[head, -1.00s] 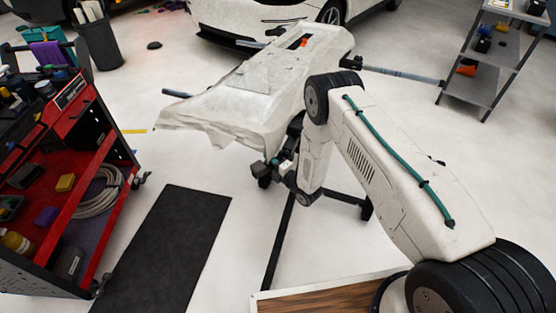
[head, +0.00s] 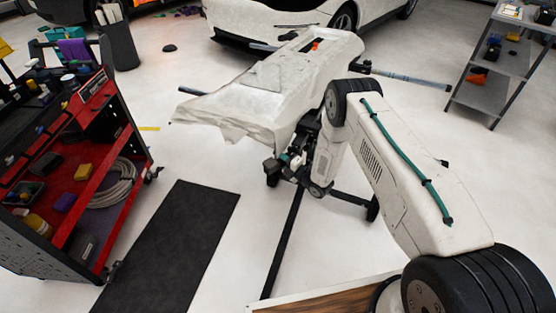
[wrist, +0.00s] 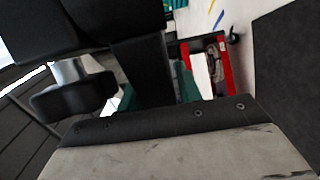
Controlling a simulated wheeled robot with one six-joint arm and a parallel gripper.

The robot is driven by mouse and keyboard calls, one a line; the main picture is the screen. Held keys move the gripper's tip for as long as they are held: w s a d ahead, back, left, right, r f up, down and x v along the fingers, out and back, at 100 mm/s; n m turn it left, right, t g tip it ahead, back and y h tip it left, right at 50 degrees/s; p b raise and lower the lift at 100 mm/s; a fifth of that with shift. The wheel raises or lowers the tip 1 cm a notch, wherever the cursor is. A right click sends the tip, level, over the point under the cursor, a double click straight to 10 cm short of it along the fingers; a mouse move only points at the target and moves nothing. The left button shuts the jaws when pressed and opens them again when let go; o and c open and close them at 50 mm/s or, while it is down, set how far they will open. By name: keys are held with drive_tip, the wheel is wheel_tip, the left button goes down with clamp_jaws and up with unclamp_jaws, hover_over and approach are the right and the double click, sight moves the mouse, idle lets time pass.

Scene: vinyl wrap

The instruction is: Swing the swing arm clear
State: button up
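A stand holds a large bumper-like part (head: 255,95) under pale, wrinkled film, with the film's edge hanging loose at the left. Padded grey rods stick out from the stand, one to the right (head: 410,76) and one at the left (head: 190,91). I cannot tell for certain which piece is the swing arm. My gripper (head: 284,163) is low beside the stand, below the covered part, and its fingers are not clear. In the wrist view a dark knob on a silver shaft (wrist: 75,97) and black blocks are close to the camera. Whether the gripper touches anything is hidden.
A red tool trolley (head: 72,213) stands at the left and also shows in the wrist view (wrist: 207,62). A black mat (head: 175,245) lies before it. The stand's dark legs (head: 283,245) spread over the floor. A grey shelf (head: 495,90) and white car (head: 260,22) are behind.

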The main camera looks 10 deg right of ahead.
drive_tip(key=shift+o, duration=0.9)
drive_tip(key=shift+d, duration=0.1)
drive_tip(key=shift+d, duration=0.1)
drive_tip(key=shift+s+d, duration=0.2)
drive_tip(key=shift+s, duration=0.05)
drive_tip(key=v, duration=0.7)
drive_tip(key=shift+s, duration=0.1)
